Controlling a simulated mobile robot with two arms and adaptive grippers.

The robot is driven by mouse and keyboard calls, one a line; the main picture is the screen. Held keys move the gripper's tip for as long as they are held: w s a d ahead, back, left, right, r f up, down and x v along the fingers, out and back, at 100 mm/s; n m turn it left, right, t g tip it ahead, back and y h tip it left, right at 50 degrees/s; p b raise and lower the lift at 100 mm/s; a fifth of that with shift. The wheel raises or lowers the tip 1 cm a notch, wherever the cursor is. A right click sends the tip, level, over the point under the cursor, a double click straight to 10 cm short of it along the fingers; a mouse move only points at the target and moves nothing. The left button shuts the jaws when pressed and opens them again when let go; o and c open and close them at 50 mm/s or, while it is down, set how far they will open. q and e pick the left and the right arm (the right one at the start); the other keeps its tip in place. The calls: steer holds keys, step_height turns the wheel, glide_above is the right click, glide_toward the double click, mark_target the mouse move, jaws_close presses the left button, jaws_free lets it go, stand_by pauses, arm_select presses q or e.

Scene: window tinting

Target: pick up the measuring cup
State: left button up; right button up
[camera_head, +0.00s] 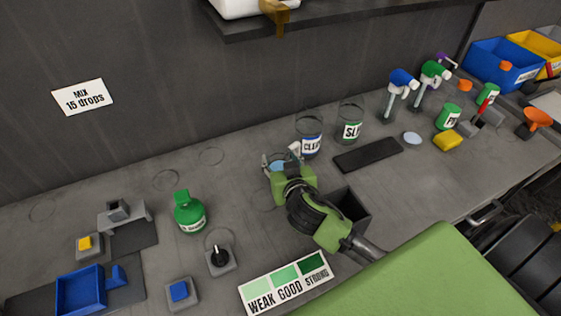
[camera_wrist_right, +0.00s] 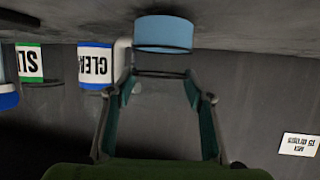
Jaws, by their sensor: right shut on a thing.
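The measuring cup is clear, with light blue liquid in it, and shows in the right wrist view (camera_wrist_right: 162,35), which is upside down. A pale handle is beside it. In the head view the cup (camera_head: 277,165) is partly hidden by my right gripper (camera_head: 281,163). The fingers of my right gripper also show in the right wrist view (camera_wrist_right: 160,82), one on each side of the cup. The gripper is shut on the cup, which looks upright. I cannot tell whether its base touches the bench. My left gripper is not in view.
Two labelled clear containers (camera_head: 311,137) (camera_head: 350,125) stand close behind the gripper. A dark open box (camera_head: 355,208) is beside my right arm. A green bottle (camera_head: 189,213) stands to the left. A black slab (camera_head: 368,155) lies to the right. Spray heads and bins are farther right.

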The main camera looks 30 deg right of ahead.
step_height(320, 180, up, 2)
steer(key=shift+r, duration=0.25)
steer(key=s+r+p, duration=0.6)
steer(key=s+r, duration=0.4)
steer(key=s, duration=0.4)
steer(key=shift+a, duration=0.2)
